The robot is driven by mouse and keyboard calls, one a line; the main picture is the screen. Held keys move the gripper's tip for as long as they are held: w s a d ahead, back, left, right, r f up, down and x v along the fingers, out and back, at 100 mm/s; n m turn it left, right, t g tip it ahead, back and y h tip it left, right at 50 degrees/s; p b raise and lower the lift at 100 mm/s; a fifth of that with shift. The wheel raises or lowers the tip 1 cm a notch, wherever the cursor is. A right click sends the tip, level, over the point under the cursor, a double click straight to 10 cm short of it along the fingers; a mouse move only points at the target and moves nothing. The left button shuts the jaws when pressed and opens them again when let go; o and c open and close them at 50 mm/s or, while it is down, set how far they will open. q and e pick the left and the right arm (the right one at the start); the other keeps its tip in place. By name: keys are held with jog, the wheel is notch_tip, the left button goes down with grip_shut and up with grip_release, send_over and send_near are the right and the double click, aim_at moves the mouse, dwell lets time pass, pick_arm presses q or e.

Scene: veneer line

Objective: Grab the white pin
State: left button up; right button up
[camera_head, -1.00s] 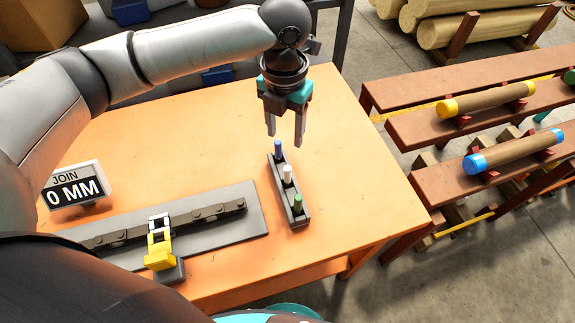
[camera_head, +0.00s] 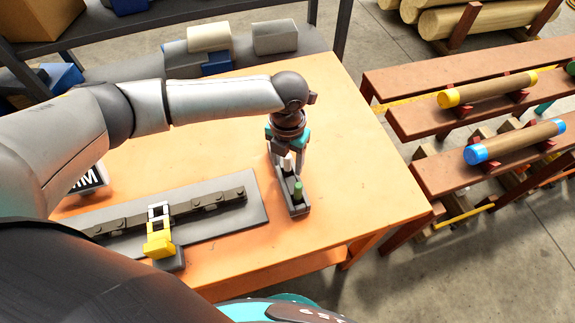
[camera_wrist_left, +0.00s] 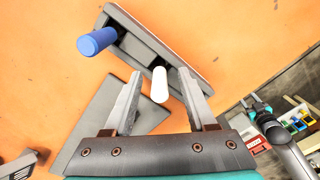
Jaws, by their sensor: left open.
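The white pin (camera_head: 287,164) stands in the middle of a narrow dark grey holder (camera_head: 297,211) on the orange table. My left gripper (camera_head: 289,172) is open over the holder, with its fingers pointing down around the white pin. In the left wrist view the white pin (camera_wrist_left: 159,86) lies between the two spread fingers (camera_wrist_left: 160,76), with a gap on each side. The blue pin (camera_wrist_left: 97,41) stands near one end of the holder; my gripper hides it in the head view. My right gripper is not in view.
A grey plate with a dark rail (camera_head: 225,195) and a yellow clamp (camera_head: 159,243) lies left of the holder. My left arm partly covers a display sign (camera_head: 90,180). Log racks (camera_head: 440,175) stand beyond the table's right edge. The table right of the holder is clear.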

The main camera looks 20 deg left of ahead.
pick_arm(q)
jog(key=shift+f, duration=0.1)
grip_shut()
dwell(0.4)
